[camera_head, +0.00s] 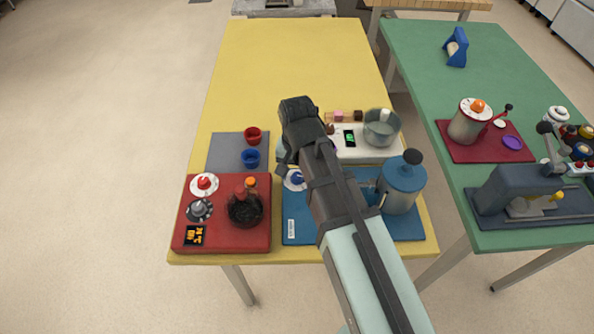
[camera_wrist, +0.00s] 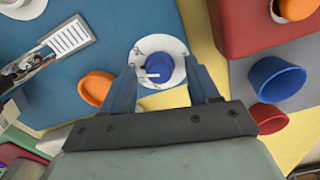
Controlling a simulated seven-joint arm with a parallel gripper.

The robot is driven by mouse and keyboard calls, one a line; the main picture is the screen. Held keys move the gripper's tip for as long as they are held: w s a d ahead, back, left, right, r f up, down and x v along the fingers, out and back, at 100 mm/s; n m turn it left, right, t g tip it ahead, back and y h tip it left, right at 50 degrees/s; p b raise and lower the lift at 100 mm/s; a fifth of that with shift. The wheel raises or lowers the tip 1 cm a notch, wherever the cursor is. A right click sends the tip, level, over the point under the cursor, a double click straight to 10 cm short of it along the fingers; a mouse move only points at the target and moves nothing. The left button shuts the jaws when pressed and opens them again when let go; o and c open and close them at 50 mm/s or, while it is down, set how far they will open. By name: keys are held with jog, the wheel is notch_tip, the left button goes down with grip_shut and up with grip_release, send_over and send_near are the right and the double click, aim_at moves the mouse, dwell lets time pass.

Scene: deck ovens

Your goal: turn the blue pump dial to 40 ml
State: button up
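The blue dial (camera_wrist: 161,67) sits on a round white scale plate (camera_wrist: 174,46) on the blue pump base (camera_wrist: 110,20). A white pointer mark on it points left in the wrist view; the scale is too small to read. My gripper (camera_wrist: 160,64) is open, with one finger on each side of the dial; I cannot tell if they touch it. In the head view, the dial (camera_head: 297,178) is partly hidden by my arm. The blue pump cylinder (camera_head: 402,188) with a black knob stands at the right of the pump base (camera_head: 300,215).
A red unit (camera_head: 225,240) with dials and a dark pot stands left of the pump base. Red (camera_head: 253,135) and blue (camera_head: 251,158) cups stand on a grey mat (camera_head: 225,148). A white scale with a metal pot (camera_head: 381,128) is behind. The far yellow table (camera_head: 290,60) is clear.

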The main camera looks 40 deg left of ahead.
aim_at(298, 175)
notch_tip(298, 175, up, 14)
dwell(1.1)
jog(key=shift+f, duration=0.1)
dwell(0.4)
